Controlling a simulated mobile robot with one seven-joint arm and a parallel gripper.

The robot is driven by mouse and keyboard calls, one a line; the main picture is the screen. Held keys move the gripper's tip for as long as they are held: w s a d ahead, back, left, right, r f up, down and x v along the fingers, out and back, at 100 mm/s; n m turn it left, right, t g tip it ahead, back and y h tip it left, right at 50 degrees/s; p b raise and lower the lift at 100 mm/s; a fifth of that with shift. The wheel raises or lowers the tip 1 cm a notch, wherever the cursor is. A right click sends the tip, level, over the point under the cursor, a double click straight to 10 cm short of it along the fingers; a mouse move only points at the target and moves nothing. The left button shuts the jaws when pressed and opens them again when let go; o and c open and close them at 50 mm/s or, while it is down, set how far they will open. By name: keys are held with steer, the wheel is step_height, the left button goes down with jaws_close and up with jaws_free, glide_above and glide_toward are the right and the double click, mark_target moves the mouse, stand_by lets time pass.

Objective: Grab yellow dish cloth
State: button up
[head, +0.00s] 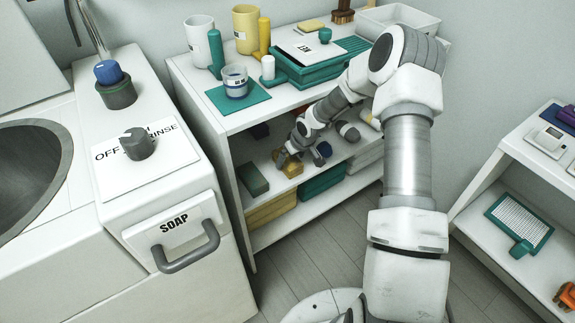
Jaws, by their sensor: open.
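A small yellow item (293,170), which looks like the folded yellow dish cloth, lies on the middle shelf of the white shelf unit (238,150). My gripper (284,163) reaches into this shelf from the right. It is open, with its fingers at the yellow item's upper left side. I cannot tell whether they touch it, and the fingers hide part of it.
A green block (252,180) sits left of my gripper. A small blue item (324,149) and a grey rolled item (348,131) are to the right. The shelf top above holds a cup (235,81) and a green box (310,70). A SOAP drawer (177,233) stands left.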

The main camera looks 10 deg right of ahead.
steer(key=x, duration=0.2)
steer(key=shift+w+f+b, duration=0.15)
steer(key=shift+f+b, duration=0.2)
steer(key=shift+f, duration=0.05)
steer(key=c, duration=1.4)
steer(key=shift+r, duration=0.1)
